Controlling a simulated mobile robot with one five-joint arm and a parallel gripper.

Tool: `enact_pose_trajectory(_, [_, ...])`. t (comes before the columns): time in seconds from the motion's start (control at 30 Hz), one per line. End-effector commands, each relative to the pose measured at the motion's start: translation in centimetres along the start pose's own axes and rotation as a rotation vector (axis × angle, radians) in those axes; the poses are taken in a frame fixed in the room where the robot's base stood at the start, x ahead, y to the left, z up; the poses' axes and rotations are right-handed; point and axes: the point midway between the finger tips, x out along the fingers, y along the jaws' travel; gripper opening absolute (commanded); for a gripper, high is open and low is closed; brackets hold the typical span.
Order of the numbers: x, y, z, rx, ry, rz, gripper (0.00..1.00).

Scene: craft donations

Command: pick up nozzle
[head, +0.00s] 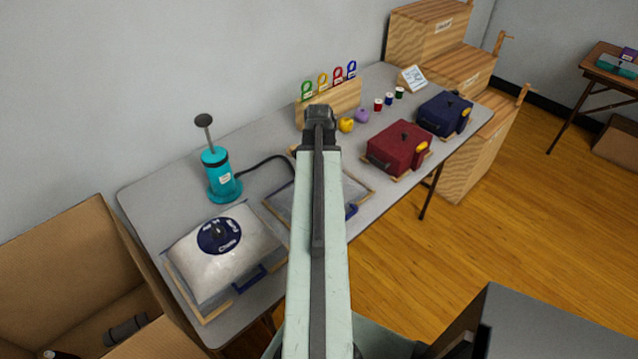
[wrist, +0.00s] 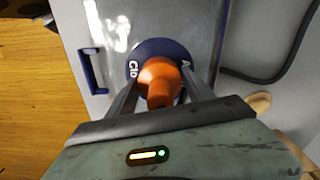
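The orange nozzle (wrist: 160,78) shows in the wrist view, between the two fingers of my gripper (wrist: 161,88). One dark finger lies on each side of it. I cannot tell whether the fingers touch it. Behind the nozzle is a round blue disc (wrist: 134,67) with white lettering, partly hidden, on a clear flat bag or sheet (wrist: 110,22). I cannot tell whether the nozzle rests on the disc or is above it. In the head view my arm reaches over the table, and its links hide the nozzle and the fingers.
A teal pump (head: 217,176) with a black hose (head: 268,162) stands left of my arm. A red case (head: 399,147) and a navy case (head: 445,114) stand right on the grey table (head: 147,200).

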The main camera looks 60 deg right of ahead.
Motion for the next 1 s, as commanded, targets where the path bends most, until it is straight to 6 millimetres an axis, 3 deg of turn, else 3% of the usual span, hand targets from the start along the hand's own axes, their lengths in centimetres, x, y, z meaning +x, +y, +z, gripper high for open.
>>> enact_pose_trajectory(0.03, [0.0, 0.0, 0.0, 0.000, 0.000, 0.000, 0.43])
enact_pose_trajectory(0.1, [0.0, 0.0, 0.0, 0.000, 0.000, 0.000, 0.24])
enact_pose_trajectory(0.17, [0.0, 0.0, 0.0, 0.000, 0.000, 0.000, 0.13])
enact_pose_trajectory(0.47, [-0.8, 0.0, 0.0, 0.000, 0.000, 0.000, 0.12])
enact_pose_trajectory(0.9, [-9.1, 0.0, 0.0, 0.000, 0.000, 0.000, 0.12])
enact_pose_trajectory(1.0, [-10.2, 0.0, 0.0, 0.000, 0.000, 0.000, 0.12])
